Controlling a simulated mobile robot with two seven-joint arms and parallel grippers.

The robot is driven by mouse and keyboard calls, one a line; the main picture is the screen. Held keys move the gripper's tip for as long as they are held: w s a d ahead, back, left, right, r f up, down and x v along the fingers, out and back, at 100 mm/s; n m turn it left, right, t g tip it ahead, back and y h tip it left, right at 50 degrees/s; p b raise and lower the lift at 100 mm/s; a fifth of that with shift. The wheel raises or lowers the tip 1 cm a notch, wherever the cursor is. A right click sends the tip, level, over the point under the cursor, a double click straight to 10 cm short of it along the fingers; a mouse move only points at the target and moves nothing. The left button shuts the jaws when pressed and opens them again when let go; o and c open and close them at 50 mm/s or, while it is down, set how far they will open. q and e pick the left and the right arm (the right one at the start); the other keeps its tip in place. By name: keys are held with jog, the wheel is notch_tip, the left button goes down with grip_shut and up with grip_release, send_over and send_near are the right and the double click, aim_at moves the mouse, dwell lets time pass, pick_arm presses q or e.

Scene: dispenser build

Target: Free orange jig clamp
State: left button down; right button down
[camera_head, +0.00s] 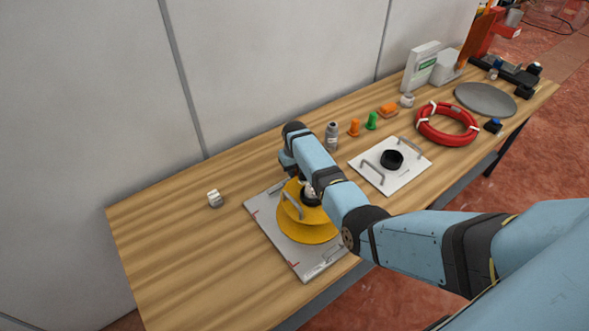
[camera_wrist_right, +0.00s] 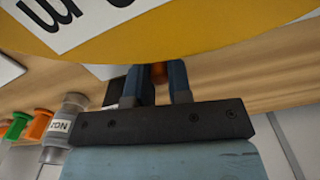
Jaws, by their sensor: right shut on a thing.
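A yellow dispenser disc (camera_head: 288,226) with a grey handle sits on a grey jig plate (camera_head: 317,260) on the bench. The underside or face of the yellow disc, with black lettering, fills the top of the right wrist view (camera_wrist_right: 205,45). My right gripper (camera_wrist_right: 166,78) is shut on a small orange piece (camera_wrist_right: 159,73), which looks like the orange jig clamp; only a bit of it shows between the dark fingers. In the head view my right arm hides the clamp and most of the gripper. My left gripper is not in view.
Right of the jig are a grey bottle (camera_head: 332,136), orange (camera_head: 355,128) and green (camera_head: 372,121) pieces, a white plate (camera_head: 370,171) with handles and a red hose ring (camera_head: 424,126). A small white block (camera_head: 215,198) lies left. A wall stands behind. The bench's left end is clear.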

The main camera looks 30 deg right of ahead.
jog(key=c, duration=1.2)
grip_release()
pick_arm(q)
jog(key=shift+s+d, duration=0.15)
pick_arm(e)
jog(key=shift+o, duration=0.7)
jog(key=shift+s, duration=0.1)
jog(key=shift+r, duration=0.1)
notch_tip(320, 180, up, 14)
jog(key=shift+s+f, duration=0.1)
jog(key=shift+f, duration=0.15)
